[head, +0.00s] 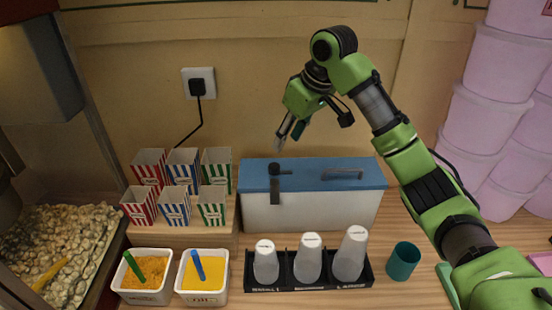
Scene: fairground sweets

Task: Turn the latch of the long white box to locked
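The long white box (312,213) stands on the wooden counter against the back wall, with a blue lid (313,182) that is shut. A dark latch (275,188) sits at the left of the lid: a round knob on top and a flat strip hanging down over the front edge. Whether it is locked I cannot tell. A grey handle (342,173) lies on the lid's right part. My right gripper (313,131) hangs above the back of the box, apart from the latch. Its fingers look spread and empty. My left gripper is not in view.
Striped cartons (182,170) stand on a ledge at left, behind two tubs (203,293). Pink buckets (481,120) are stacked at right.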

